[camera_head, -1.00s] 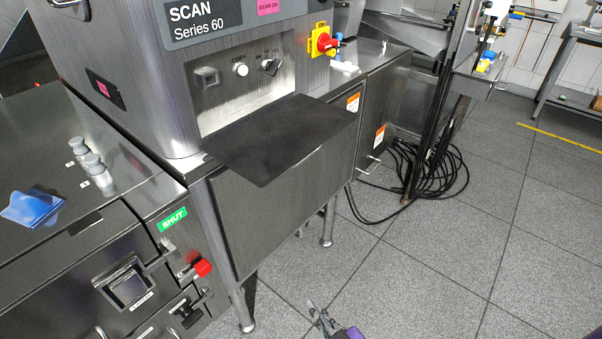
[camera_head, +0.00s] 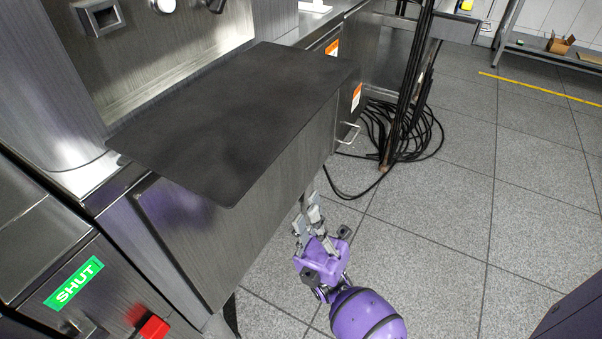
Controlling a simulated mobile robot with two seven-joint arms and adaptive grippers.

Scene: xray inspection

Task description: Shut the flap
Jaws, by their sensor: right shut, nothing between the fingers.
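A dark flat panel (camera_head: 240,115), which looks like the flap, juts out level from the front of the steel scanner. Its near edge overhangs a brushed-steel front face (camera_head: 250,235). My right gripper (camera_head: 309,198) is shut and empty, with its fingers pointing up. It appears beside the lower right part of the steel front face, below the panel's level. I cannot tell whether the fingertips touch the steel. My left gripper is not in view.
A green SHUT label (camera_head: 74,283) and a red knob (camera_head: 153,327) are at lower left. Black cables (camera_head: 415,140) lie coiled on the floor around a dark upright post at the back. The tiled floor (camera_head: 450,215) on the right is clear.

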